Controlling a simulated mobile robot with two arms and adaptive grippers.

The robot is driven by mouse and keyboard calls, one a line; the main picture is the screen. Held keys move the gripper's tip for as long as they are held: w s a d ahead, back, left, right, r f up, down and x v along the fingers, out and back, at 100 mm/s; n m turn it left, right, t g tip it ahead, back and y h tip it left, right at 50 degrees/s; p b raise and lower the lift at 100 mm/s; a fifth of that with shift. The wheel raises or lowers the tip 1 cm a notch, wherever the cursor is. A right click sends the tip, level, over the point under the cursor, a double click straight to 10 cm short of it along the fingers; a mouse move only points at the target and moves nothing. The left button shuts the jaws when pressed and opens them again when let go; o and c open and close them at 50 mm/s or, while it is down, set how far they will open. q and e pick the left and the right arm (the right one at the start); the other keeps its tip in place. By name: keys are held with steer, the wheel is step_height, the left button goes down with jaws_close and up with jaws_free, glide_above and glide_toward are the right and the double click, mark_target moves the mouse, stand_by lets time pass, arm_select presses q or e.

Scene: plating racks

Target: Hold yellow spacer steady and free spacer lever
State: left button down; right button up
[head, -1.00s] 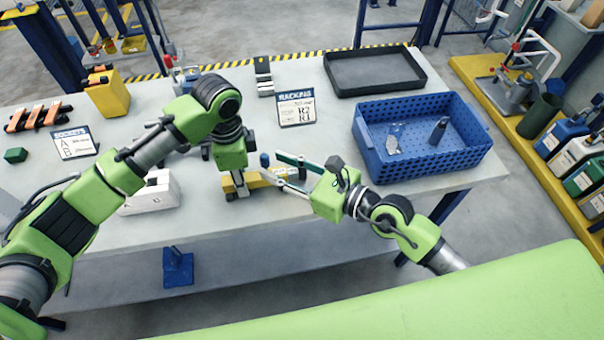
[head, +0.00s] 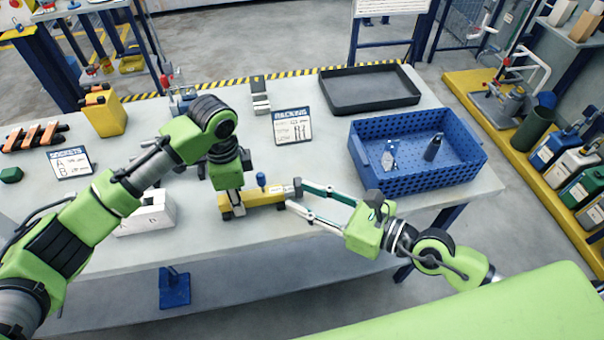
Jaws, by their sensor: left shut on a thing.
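The yellow spacer (head: 265,197) lies on the grey table near its front edge. A small blue knob (head: 261,179) stands at its back side, and a grey end piece (head: 290,191) sits at its right end; I cannot tell for sure which part is the lever. My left gripper (head: 236,207) points down and is shut on the left part of the spacer, hiding some of it. My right gripper (head: 297,195) comes from the right with its two long fingers spread. Its tips are close to the grey end piece; contact cannot be told.
A blue perforated crate (head: 465,170) with two small items stands at right, a black tray (head: 345,105) behind it. A white box (head: 130,223) is left of the spacer. A sign card (head: 292,127) stands behind it. Table between spacer and crate is mostly clear.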

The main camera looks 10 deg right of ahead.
arm_select(q)
steer(key=c, duration=1.7)
jaws_free()
